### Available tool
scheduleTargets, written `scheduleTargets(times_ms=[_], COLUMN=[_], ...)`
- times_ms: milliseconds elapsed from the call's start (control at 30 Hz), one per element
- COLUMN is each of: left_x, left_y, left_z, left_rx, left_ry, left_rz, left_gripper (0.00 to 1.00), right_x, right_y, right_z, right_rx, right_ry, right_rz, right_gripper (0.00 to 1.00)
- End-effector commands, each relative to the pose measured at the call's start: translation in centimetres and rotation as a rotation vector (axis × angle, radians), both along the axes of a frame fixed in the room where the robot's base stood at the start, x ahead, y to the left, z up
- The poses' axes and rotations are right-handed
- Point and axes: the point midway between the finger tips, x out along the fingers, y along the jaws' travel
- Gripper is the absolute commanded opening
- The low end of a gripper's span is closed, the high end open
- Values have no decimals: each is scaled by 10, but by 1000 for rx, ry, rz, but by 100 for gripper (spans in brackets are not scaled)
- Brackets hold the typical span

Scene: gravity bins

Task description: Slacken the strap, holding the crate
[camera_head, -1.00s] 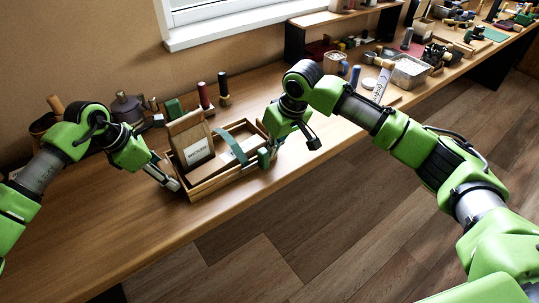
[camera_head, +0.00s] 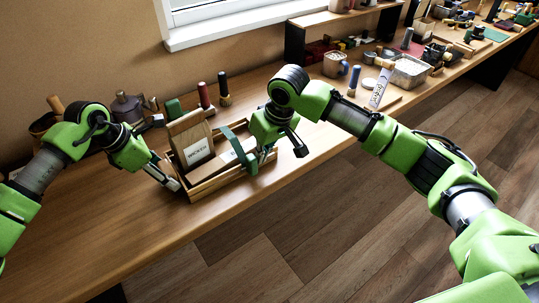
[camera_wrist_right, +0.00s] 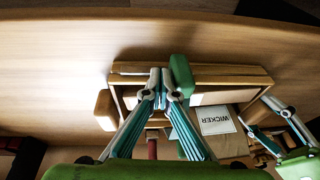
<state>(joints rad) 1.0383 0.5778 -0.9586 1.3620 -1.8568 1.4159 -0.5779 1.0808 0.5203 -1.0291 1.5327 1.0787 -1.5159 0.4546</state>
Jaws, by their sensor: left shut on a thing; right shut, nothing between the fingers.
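The wooden crate (camera_head: 213,183) stands on the bench near its front edge. A brown paper bag (camera_head: 188,135) labelled WICKER stands in it. A green strap (camera_head: 235,145) runs across the crate and over its front wall. Its green end piece shows in the right wrist view (camera_wrist_right: 181,74), beside my right fingertips. My left gripper (camera_head: 177,186) is shut on the crate at its left end; it also shows in the right wrist view (camera_wrist_right: 268,104). My right gripper (camera_head: 264,158) is shut and empty at the crate's right end, close to the strap; whether it touches the strap is unclear.
Two spools, red (camera_head: 204,96) and dark (camera_head: 224,88), stand behind the crate. The bench front right of the crate is clear.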

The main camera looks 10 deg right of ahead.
Motion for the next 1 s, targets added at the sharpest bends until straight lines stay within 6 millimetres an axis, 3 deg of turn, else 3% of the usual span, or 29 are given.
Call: scheduleTargets(times_ms=[1000], left_x=[0], left_y=[0], left_z=[0], left_rx=[0], left_ry=[1], left_rz=[1], left_gripper=[19], right_x=[1], right_y=[-2], right_z=[36], right_rx=[-2], right_ry=[-1], right_rz=[-2], right_gripper=[0])
